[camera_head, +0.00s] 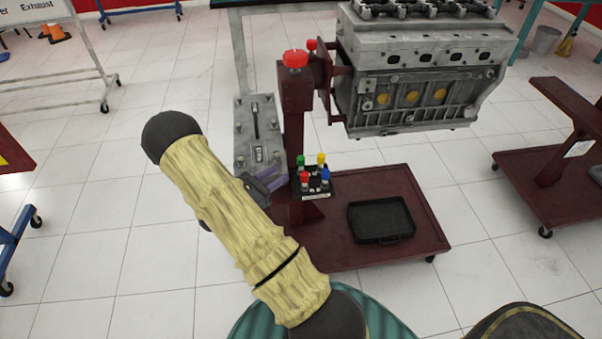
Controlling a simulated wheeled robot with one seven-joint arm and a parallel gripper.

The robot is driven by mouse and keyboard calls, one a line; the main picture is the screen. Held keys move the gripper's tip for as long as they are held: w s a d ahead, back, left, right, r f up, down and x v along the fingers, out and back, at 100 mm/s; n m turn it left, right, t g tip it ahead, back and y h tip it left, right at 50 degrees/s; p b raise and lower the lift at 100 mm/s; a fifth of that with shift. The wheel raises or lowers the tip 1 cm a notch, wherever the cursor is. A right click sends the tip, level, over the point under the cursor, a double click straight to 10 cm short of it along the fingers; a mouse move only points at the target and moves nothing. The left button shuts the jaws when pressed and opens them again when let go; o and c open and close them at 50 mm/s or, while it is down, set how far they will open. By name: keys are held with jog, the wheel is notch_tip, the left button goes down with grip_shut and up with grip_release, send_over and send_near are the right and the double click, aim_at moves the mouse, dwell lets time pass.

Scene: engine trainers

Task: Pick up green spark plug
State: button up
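The green spark plug (301,163) stands upright at the back left of a small black holder (316,195) beside the red post of the engine stand. Yellow (321,160), blue (325,177) and red (304,179) plugs stand in the same holder. My gripper (280,182) is just left of the holder, close to the red and green plugs, its purple-grey fingers pointing right. It appears apart from the green plug. The fingers are small and partly behind my arm, so I cannot tell whether they are open.
A grey engine block (420,100) hangs on the red stand, above and right of the holder. The red post (296,120) rises behind the plugs. A black tray (381,220) lies on the dark red base (330,255). A grey plate (257,120) is behind my gripper.

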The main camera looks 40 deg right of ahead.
aim_at(298, 161)
jog(key=shift+d, duration=1.1)
jog(key=shift+d, duration=0.1)
jog(key=d, duration=0.5)
jog(key=shift+w+d, duration=0.1)
jog(key=shift+d, duration=0.25)
grip_shut()
